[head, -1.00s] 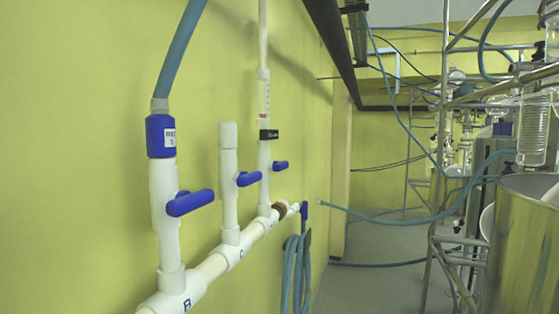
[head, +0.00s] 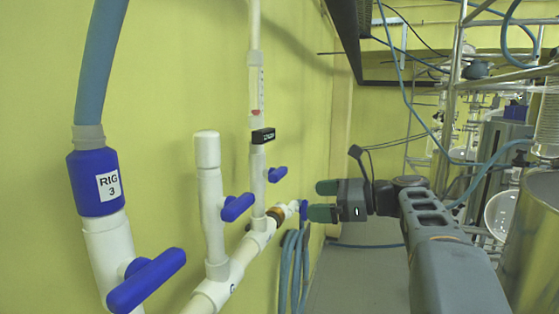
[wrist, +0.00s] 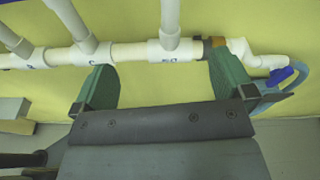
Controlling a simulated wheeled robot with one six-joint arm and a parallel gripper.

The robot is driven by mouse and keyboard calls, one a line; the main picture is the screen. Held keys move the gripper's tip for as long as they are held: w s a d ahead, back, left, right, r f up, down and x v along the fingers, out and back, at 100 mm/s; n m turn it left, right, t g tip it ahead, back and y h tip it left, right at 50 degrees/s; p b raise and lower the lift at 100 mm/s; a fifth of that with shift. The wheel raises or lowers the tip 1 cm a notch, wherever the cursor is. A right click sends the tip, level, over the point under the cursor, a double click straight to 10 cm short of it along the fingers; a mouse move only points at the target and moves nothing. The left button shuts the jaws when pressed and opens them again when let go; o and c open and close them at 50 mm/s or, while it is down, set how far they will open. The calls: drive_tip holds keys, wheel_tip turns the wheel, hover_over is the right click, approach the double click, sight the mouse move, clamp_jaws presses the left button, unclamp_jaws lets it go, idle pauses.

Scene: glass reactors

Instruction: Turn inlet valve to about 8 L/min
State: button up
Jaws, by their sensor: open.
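A white pipe manifold (head: 235,272) runs along the yellow wall, with blue valve handles on its risers: a near one (head: 146,280), a middle one (head: 238,207) and a far one (head: 277,174). Another blue handle (head: 304,210) is at the far pipe end; it shows in the wrist view (wrist: 279,76). I cannot tell by label which is the inlet valve. A clear flow tube (head: 257,92) with red marks stands above the far riser; its reading is too small. My gripper (head: 322,200) is open and empty, its green fingers (wrist: 160,68) close to the pipe; contact is unclear.
A blue hose (head: 100,60) joins the near riser at a blue "RIG 3" fitting (head: 95,182). Coiled blue hose (head: 291,270) hangs below the far pipe end. A metal vessel (head: 527,240) and glassware frame stand right. Grey floor (head: 365,275) lies between.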

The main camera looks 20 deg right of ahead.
drive_tip(key=m+t+y, duration=0.1)
approach(283, 171)
drive_tip(key=s+d+f, duration=0.1)
drive_tip(key=d, duration=0.1)
drive_tip(key=shift+m+y, duration=0.3)
drive_tip(key=p+x, duration=0.1)
drive_tip(key=x, duration=0.3)
drive_tip(key=p+x, duration=0.1)
drive_tip(key=x, duration=0.4)
drive_tip(key=p+x, duration=0.1)
drive_tip(key=x, duration=0.3)
drive_tip(key=shift+a+r, duration=0.15)
drive_tip(key=shift+r, duration=0.15)
drive_tip(key=shift+w, duration=0.1)
drive_tip(key=c, duration=0.6)
drive_tip(key=shift+c, duration=0.2)
